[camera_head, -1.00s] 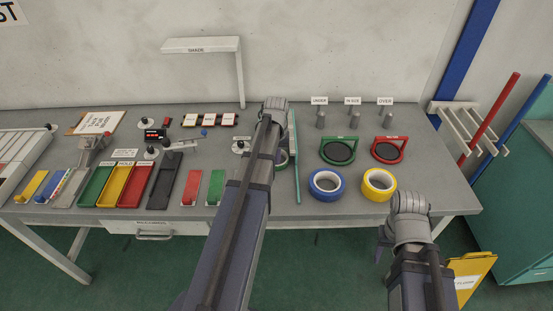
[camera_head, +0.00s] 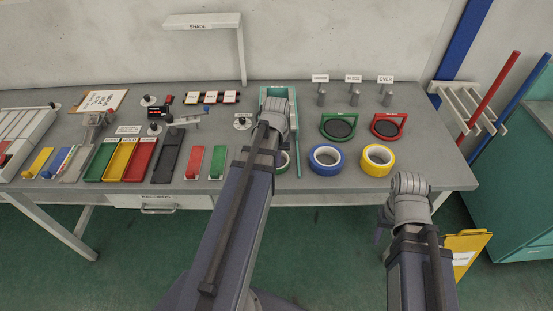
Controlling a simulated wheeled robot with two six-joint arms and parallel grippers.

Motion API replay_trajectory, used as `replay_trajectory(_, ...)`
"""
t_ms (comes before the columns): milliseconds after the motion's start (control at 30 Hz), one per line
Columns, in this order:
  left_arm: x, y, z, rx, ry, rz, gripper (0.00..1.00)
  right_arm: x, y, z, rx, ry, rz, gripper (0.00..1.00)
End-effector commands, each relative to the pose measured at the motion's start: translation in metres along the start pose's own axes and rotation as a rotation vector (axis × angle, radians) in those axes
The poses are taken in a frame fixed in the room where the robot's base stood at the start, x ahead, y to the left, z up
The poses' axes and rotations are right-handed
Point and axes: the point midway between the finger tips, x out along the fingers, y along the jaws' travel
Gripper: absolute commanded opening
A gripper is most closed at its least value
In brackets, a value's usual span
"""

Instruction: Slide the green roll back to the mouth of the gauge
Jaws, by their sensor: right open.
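A teal-green channel-like frame (camera_head: 278,92), probably the gauge, shows beyond my left wrist. A thin green strip (camera_head: 299,160) runs toward the front edge just right of the roll. My left arm reaches over this area, and its wrist hides its fingers and whether they touch the roll. My right gripper (camera_head: 380,237) is open, low in front of the bench, pointing down and mostly hidden by its wrist, apart from the roll.
A blue roll (camera_head: 326,160) and a yellow roll (camera_head: 378,160) lie to the right. Behind them are a green-framed disc (camera_head: 338,127), a red-framed disc (camera_head: 388,126) and labelled posts (camera_head: 354,95). Coloured trays (camera_head: 121,160) fill the left side. A shade (camera_head: 203,21) stands at the back.

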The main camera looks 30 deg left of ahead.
Motion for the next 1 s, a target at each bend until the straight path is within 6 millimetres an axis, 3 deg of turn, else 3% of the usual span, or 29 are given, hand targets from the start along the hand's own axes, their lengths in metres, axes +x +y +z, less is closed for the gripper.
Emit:
replay_trajectory(433,0.000,0.001,-0.006,0.000,0.000,0.000,0.00,0.000,0.000,0.000,0.000,0.000,0.000,0.50)
replay_trajectory(733,0.001,0.008,-0.044,0.003,0.000,0.000,0.00,0.001,0.000,0.000,0.000,0.000,0.000,0.50)
replay_trajectory(1000,-0.048,0.007,-0.037,0.003,0.000,0.000,0.00,-0.048,0.004,0.003,0.000,0.000,0.000,0.50)
